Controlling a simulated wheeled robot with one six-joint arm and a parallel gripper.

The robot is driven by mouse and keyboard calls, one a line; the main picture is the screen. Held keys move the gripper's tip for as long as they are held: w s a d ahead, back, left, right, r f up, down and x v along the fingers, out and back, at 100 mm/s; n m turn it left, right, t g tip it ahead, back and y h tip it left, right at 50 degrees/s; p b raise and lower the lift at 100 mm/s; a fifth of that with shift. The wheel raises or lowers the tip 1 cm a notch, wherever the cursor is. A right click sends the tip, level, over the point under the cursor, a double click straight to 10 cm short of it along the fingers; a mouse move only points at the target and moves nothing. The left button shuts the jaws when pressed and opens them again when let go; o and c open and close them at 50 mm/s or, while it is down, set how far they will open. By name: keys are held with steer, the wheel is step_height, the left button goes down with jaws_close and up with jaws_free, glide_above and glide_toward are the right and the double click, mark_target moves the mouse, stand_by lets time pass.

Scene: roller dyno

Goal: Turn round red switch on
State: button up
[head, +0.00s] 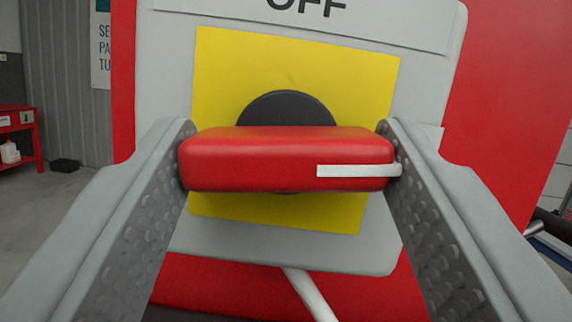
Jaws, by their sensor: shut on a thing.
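The red switch (260,160) is a wide red handle in front of a round black hub (286,108), mounted on a yellow square plate (225,75). The handle lies level across the picture. A white mark (355,171) on it points to the right. The word OFF (306,7) shows at the top of the grey panel, cut by the picture's edge. My gripper (288,158) is shut on the red handle, with one finger at its left end and one at its right end. The yellow plate and grey panel look slightly tilted. The lower part of the hub is mostly hidden behind the handle.
The grey panel (420,85) is fixed to a red cabinet (510,80). A pale rod or pipe (310,295) runs below the panel. A red table (20,125) with a white bottle (10,152) stands far left, with open floor (60,205) before it.

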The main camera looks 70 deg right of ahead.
steer(key=shift+w+f+m+g, duration=0.1)
steer(key=shift+m+g, duration=0.3)
steer(key=shift+m, duration=0.9)
steer(key=o, duration=1)
steer(key=shift+a, duration=0.15)
steer(key=v, duration=1.7)
steer(key=shift+w+a+f, duration=0.1)
steer(key=shift+f, duration=0.15)
